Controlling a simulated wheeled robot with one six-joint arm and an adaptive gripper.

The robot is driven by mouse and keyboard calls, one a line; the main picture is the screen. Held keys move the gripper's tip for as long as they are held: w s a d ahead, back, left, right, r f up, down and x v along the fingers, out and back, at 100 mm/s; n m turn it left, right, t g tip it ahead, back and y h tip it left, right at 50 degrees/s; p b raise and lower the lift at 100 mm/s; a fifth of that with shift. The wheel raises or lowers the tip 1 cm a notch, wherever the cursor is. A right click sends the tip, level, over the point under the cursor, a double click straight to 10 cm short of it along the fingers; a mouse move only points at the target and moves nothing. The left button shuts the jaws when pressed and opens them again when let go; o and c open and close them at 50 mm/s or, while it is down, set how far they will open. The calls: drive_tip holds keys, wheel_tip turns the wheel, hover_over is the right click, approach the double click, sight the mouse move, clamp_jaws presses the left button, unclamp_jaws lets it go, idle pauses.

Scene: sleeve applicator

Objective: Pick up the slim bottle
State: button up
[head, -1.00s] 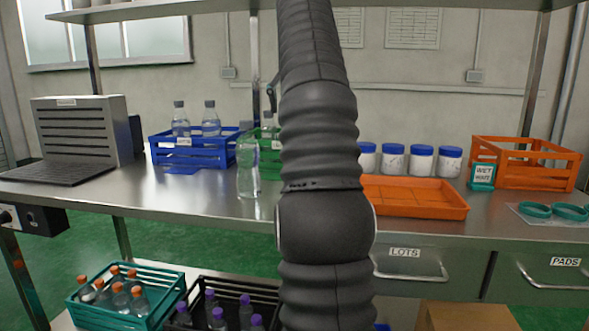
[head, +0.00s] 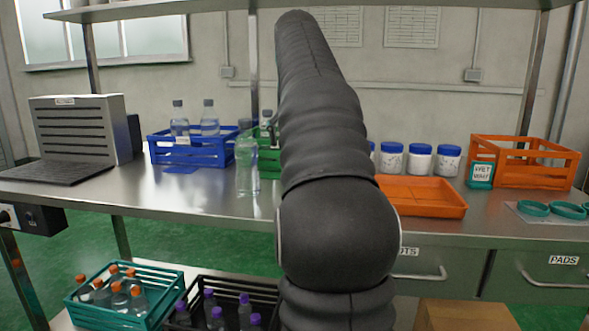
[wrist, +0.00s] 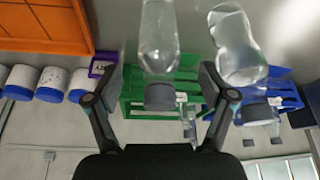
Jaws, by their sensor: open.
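In the wrist view, which looks upside down, a slim clear bottle (wrist: 159,38) with a grey cap shows between the fingers of my gripper (wrist: 158,95). The gripper is open, with room on both sides of the bottle. A second clear bottle (wrist: 236,48) with a narrowed waist stands beside it, outside the right-hand finger. In the head view the waisted bottle (head: 247,165) stands on the steel bench, left of my arm. My arm hides the slim bottle and my gripper there.
A green crate (head: 269,160) and a blue crate (head: 190,150) with bottles stand behind. An orange tray (head: 425,197), blue-lidded jars (head: 420,158) and an orange crate (head: 525,163) are to the right. The bench front left (head: 130,195) is clear.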

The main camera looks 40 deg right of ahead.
drive_tip(key=shift+x, duration=2.4)
drive_tip(key=c, duration=1.5)
drive_tip(key=r, duration=0.3)
drive_tip(key=s+r, duration=0.1)
drive_tip(key=r, duration=0.1)
drive_tip(key=shift+s+d, duration=0.1)
drive_tip(key=shift+d, duration=0.2)
drive_tip(key=s+d+r, duration=0.1)
drive_tip(key=s+r, duration=0.1)
drive_tip(key=s, duration=0.1)
drive_tip(key=s+d+r, duration=0.1)
drive_tip(key=s+r, duration=0.1)
drive_tip(key=s, duration=0.1)
drive_tip(key=s+d+r, duration=0.1)
drive_tip(key=s+r, duration=0.1)
drive_tip(key=s, duration=0.1)
drive_tip(key=shift+s+d, duration=0.35)
drive_tip(key=shift+s, duration=0.05)
